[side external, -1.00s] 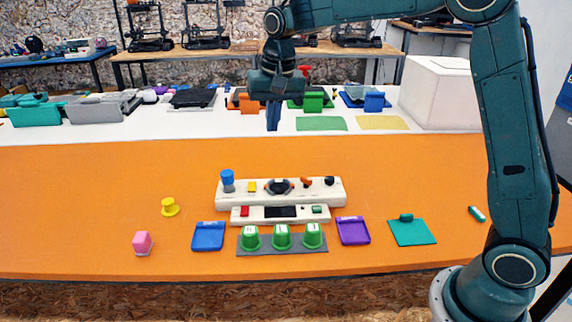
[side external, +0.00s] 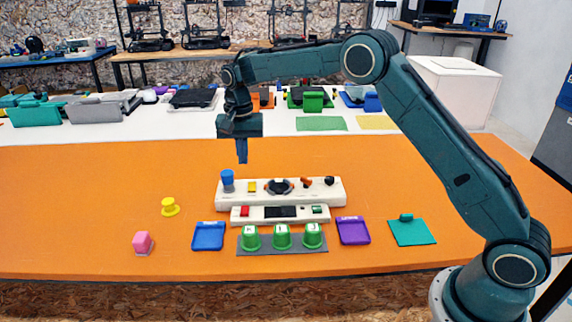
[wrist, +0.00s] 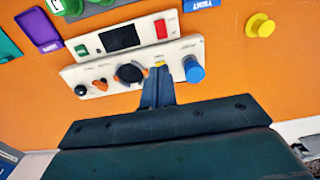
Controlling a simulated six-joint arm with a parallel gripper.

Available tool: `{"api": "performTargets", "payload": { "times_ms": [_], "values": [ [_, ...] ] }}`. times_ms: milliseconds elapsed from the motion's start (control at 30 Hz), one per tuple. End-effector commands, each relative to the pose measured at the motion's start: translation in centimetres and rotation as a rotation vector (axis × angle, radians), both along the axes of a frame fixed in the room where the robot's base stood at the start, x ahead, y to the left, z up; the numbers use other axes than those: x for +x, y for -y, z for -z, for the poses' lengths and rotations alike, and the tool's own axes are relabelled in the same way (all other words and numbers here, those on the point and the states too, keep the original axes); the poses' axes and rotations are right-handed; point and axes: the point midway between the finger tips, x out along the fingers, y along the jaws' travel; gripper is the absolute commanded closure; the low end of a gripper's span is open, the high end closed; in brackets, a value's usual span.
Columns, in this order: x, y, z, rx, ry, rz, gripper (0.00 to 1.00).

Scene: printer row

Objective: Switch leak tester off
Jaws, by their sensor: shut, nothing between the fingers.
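A long white panel (side external: 265,200) lies on the orange table. It carries an upright blue knob (side external: 227,181), a yellow button (side external: 252,187), a black round dial (side external: 279,187), an orange lever (side external: 306,183) and a black knob (side external: 329,181). A smaller white panel in front (side external: 264,219) has a red button (side external: 244,211), a dark screen (side external: 280,211) and a green switch (side external: 317,209). I cannot read which is the leak tester. My gripper (side external: 242,160) is shut and empty above the long panel's left part. In the wrist view, its fingertips (wrist: 160,72) cover part of the yellow button (wrist: 160,64).
Green cups (side external: 282,241) stand on a grey strip in front. A blue pad (side external: 208,236), purple pad (side external: 353,230) and teal pad (side external: 412,232) lie around them. Orange table is clear behind the panels.

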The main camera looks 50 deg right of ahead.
Motion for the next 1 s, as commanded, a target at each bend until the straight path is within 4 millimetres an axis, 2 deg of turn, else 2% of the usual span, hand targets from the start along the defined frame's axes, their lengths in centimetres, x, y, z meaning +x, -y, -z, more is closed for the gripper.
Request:
{"api": "performTargets", "payload": {
  "times_ms": [567,767,1000],
  "values": [
    [0.0,0.0,0.7,0.000,-0.003,0.001,1.00],
    [0.0,0.0,2.3,-0.001,-0.004,0.001,1.00],
    [0.0,0.0,5.7,0.000,-0.004,0.001,1.00]
  ]
}}
